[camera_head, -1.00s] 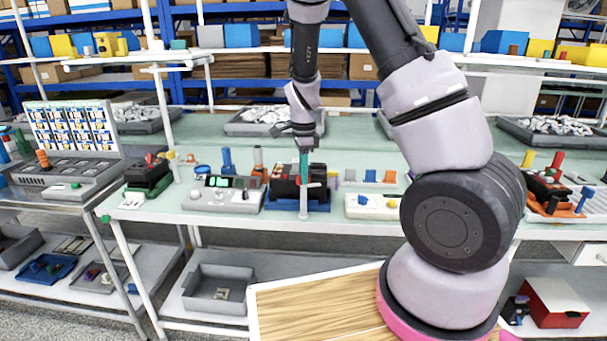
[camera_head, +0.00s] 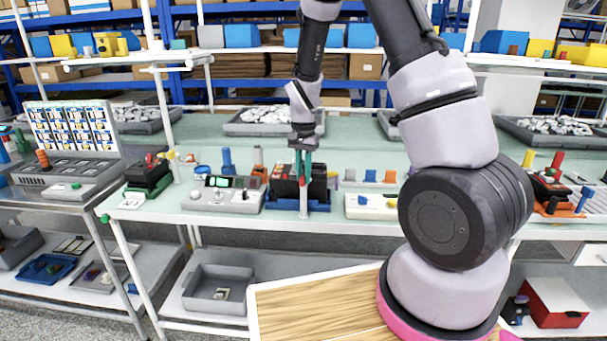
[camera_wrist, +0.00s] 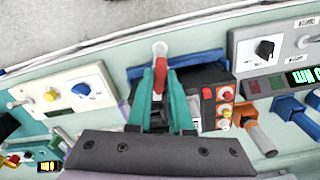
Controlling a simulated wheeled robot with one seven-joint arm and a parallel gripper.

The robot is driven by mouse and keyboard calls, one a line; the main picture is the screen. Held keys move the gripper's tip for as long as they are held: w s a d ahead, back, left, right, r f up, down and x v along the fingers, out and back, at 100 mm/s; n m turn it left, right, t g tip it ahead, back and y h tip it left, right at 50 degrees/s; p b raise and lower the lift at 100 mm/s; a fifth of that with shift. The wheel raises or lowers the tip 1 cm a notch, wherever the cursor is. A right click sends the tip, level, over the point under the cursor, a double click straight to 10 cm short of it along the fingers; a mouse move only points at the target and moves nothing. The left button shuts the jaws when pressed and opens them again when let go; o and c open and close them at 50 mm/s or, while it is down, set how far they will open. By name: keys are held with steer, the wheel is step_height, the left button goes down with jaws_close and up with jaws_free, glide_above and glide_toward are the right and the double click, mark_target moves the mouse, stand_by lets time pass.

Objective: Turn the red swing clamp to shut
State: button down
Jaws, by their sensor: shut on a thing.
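The red swing clamp (camera_wrist: 160,76) shows in the wrist view as a narrow red piece with a pale round end, at the front of a black breaker unit (camera_wrist: 198,78) in a blue holder. In the head view only a small bit of the red clamp (camera_head: 302,181) shows, above a pale upright post. My gripper (camera_wrist: 161,82) has teal fingers, one on each side of the red piece, and is shut on it. In the head view my gripper (camera_head: 303,172) reaches down from above to the front of the unit. The fingers hide part of the clamp.
A grey console with a green display (camera_head: 222,195) stands close to the left of the unit. A pale box with a yellow button (camera_head: 373,206) stands to its right. Small blue and orange blocks (camera_head: 370,176) lie behind that box.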

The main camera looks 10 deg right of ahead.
mark_target(303, 176)
steer(key=n, duration=0.3)
steer(key=shift+n, duration=0.3)
stand_by(0.3)
steer(key=c, duration=0.8)
jaws_free()
step_height(303, 176, up, 11)
steer(key=shift+f, duration=0.1)
